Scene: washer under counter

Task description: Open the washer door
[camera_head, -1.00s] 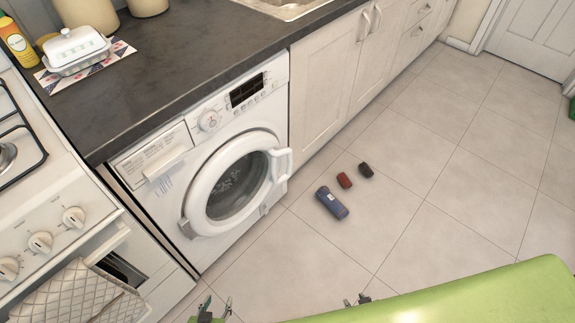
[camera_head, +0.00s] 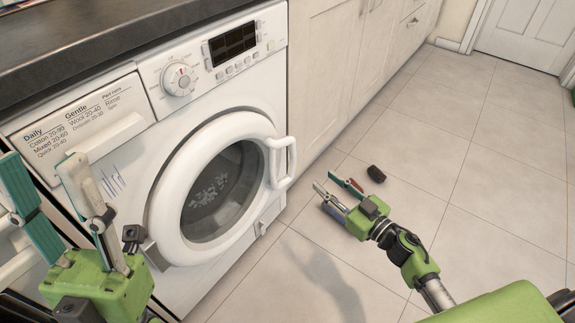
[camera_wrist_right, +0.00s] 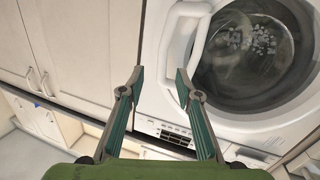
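The white washer (camera_head: 162,160) stands under the counter with its round door (camera_head: 160,213) shut. The door handle (camera_head: 283,163) is a white loop on the door's right side; it also shows in the right wrist view (camera_wrist_right: 187,38). My right gripper (camera_head: 336,191) is open and empty, to the right of the handle and apart from it. In the right wrist view my right gripper (camera_wrist_right: 154,76) has its fingers spread, with the handle beyond the fingertips. My left gripper (camera_head: 45,172) is open and empty in front of the washer's left side, near the detergent drawer.
Dark counter (camera_head: 110,38) runs above the washer. White cabinets (camera_head: 325,60) stand to its right. A small black item (camera_head: 376,174) lies on the tiled floor; red and blue items are partly hidden by my right gripper. Floor at right is free.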

